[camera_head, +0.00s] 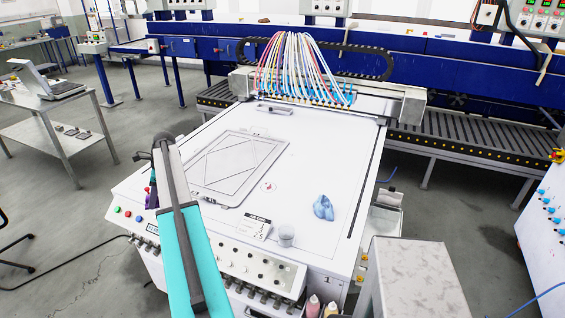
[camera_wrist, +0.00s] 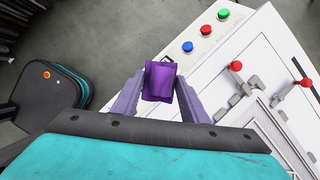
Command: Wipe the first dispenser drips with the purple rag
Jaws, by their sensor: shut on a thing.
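My gripper (camera_wrist: 160,100) is shut on the purple rag (camera_wrist: 160,82), which stands up folded between the two fingers in the wrist view. It is beside the machine's front left corner, near the red, green and blue buttons. In the head view, only a little purple (camera_head: 153,194) shows beside my arm, which hides most of the gripper. A row of nozzles with coloured tubes (camera_head: 300,65) sits on the gantry at the back of the white bed. I cannot tell which dispenser is the first. No drips can be made out clearly.
The white bed (camera_head: 335,150) holds a grey frame (camera_head: 205,192), a small disc with a red mark (camera_head: 268,186), a crumpled blue cloth (camera_head: 323,208), a label card (camera_head: 257,226) and a cup (camera_head: 286,236). A grey box (camera_head: 415,280) stands front right.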

